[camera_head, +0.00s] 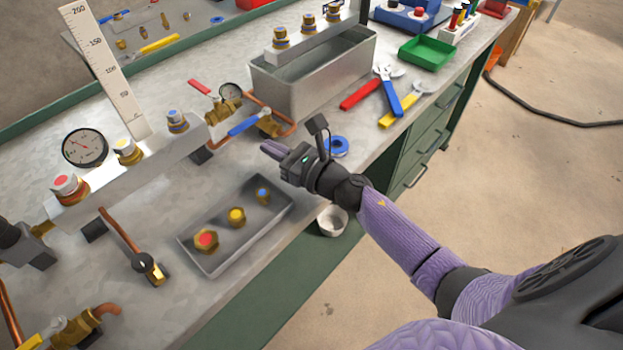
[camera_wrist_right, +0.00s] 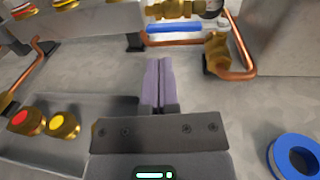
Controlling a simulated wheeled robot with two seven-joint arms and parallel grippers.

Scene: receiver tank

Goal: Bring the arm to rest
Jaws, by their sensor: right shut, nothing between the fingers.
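My right gripper (camera_head: 266,148) reaches in from the right in the head view and hovers over the workbench. Its two purple fingers are shut together and hold nothing; they also show in the right wrist view (camera_wrist_right: 158,82). It is just in front of a brass valve with a blue handle (camera_head: 249,122) and a copper pipe (camera_head: 290,120). I cannot tell how far above the bench it is. The grey tray (camera_head: 218,266) with red, yellow and blue marked brass fittings lies to its lower left. My left gripper is not in view.
A metal tank (camera_head: 312,82) stands behind the gripper. Blue tape (camera_head: 336,146) lies close to my right wrist, and a white cup (camera_head: 332,221) is at the front edge. Pliers (camera_head: 388,92) and a green tray (camera_head: 427,52) lie further right. Open floor (camera_head: 540,150) is beyond the bench.

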